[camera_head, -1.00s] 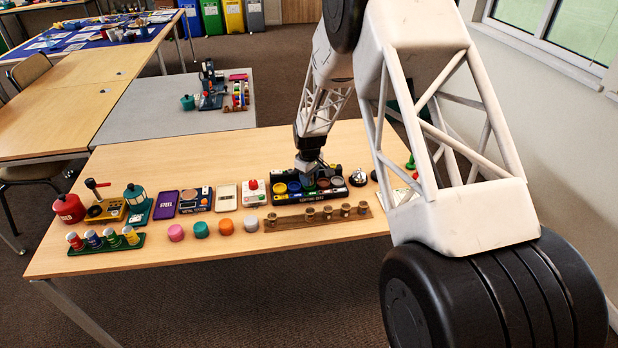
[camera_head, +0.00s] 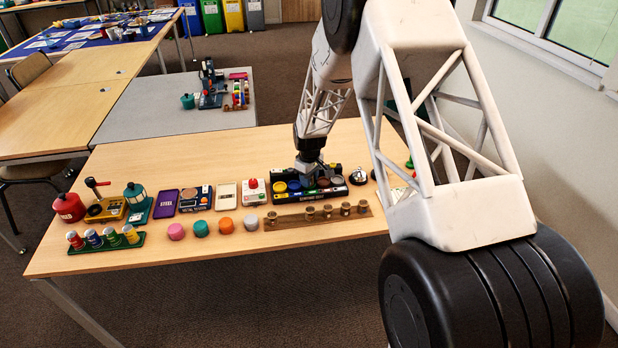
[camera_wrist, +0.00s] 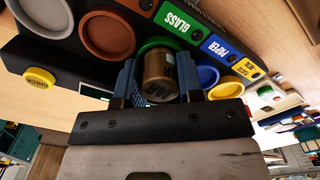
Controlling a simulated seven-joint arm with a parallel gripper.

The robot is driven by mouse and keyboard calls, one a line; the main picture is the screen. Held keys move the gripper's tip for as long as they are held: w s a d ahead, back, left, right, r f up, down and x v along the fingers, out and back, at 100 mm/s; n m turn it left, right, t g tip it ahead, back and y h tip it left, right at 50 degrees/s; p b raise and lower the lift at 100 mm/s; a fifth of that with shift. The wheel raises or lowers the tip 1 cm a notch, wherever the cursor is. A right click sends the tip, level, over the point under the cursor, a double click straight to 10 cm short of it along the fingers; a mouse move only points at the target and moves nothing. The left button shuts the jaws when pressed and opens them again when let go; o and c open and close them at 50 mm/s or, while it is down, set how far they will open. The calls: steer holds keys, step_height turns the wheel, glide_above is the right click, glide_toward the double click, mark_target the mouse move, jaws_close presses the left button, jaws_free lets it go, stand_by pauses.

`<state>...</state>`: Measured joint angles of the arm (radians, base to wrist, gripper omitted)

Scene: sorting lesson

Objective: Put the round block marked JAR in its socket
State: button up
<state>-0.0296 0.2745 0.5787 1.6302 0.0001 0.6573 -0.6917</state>
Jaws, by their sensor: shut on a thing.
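My gripper (camera_wrist: 157,90) has its blue fingers shut on a brass-coloured round block (camera_wrist: 159,68), whose dark lettering reads JAR, upside down in the wrist view. The block is at the green socket (camera_wrist: 150,44), beside the label GLASS. Part of the green rim shows behind it; I cannot tell if its end is inside the socket or just above. In the head view my gripper (camera_head: 309,170) is over the black sorting tray (camera_head: 290,198), and its jaws hide the block.
Blue (camera_wrist: 207,76) and yellow (camera_wrist: 226,88) sockets lie on one side of the green one, brown (camera_wrist: 107,35) and grey (camera_wrist: 28,36) on the other. A wooden rack (camera_head: 290,220) with several brass blocks stands in front of the tray. A bell (camera_head: 358,177) is to its right.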

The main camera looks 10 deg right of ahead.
steer(key=o, duration=0.6)
steer(key=shift+r, duration=0.15)
steer(key=shift+r, duration=5.35)
steer(key=shift+r, duration=0.15)
step_height(320, 180, up, 6)
steer(key=shift+f, duration=0.1)
